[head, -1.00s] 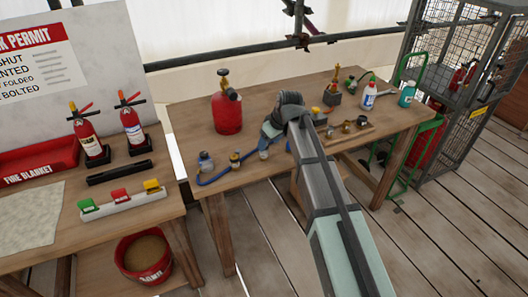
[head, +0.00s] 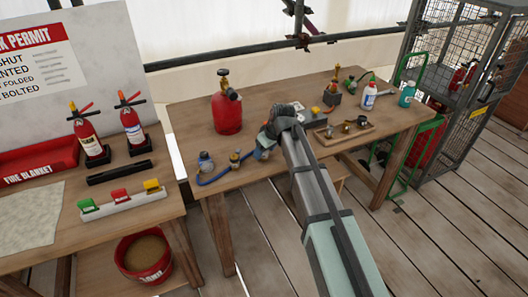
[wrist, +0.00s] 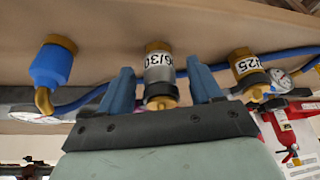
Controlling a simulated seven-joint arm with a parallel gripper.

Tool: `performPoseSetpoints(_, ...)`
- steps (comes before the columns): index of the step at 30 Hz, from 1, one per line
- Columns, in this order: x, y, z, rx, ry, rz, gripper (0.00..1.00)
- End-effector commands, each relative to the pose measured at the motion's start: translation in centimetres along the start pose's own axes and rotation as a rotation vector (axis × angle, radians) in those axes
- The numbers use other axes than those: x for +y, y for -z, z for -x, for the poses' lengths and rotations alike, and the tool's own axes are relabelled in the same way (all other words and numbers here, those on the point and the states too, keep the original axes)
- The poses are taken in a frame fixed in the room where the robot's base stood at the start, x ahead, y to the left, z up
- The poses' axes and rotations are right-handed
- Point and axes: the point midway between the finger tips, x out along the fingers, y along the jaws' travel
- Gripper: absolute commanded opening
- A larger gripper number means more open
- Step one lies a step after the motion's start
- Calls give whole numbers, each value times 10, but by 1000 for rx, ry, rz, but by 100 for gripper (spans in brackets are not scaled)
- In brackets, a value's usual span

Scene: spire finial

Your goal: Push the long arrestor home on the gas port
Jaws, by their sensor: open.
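In the wrist view a grey and brass cylinder marked 6/30 (wrist: 159,75) stands between the two blue fingers of my gripper (wrist: 161,82), with gaps at its sides. My gripper is open. To its right is a shorter-looking brass and grey cylinder marked 125 (wrist: 247,70). To its left is a blue fitting (wrist: 50,68) with a brass elbow. I cannot tell for sure which is the long arrestor or which part is the gas port. In the head view my gripper (head: 262,152) is low over the bench's front, largely hidden by my wrist.
A blue hose (head: 210,182) runs along the bench (head: 185,120) by small brass fittings (head: 235,160). A red gas cylinder (head: 227,112) stands behind. A wooden tray (head: 345,133) with brass parts lies to the right. Bottles (head: 369,96) stand farther right.

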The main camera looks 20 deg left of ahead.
Motion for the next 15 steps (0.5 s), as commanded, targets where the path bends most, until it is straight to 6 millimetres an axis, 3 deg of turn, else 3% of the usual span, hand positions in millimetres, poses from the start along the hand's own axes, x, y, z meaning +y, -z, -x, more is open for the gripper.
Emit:
performPoseSetpoints(5, 0, 0, -17, 0, 0, 0, 64)
performPoseSetpoints(15, 0, 0, -17, 0, -1, 0, 64)
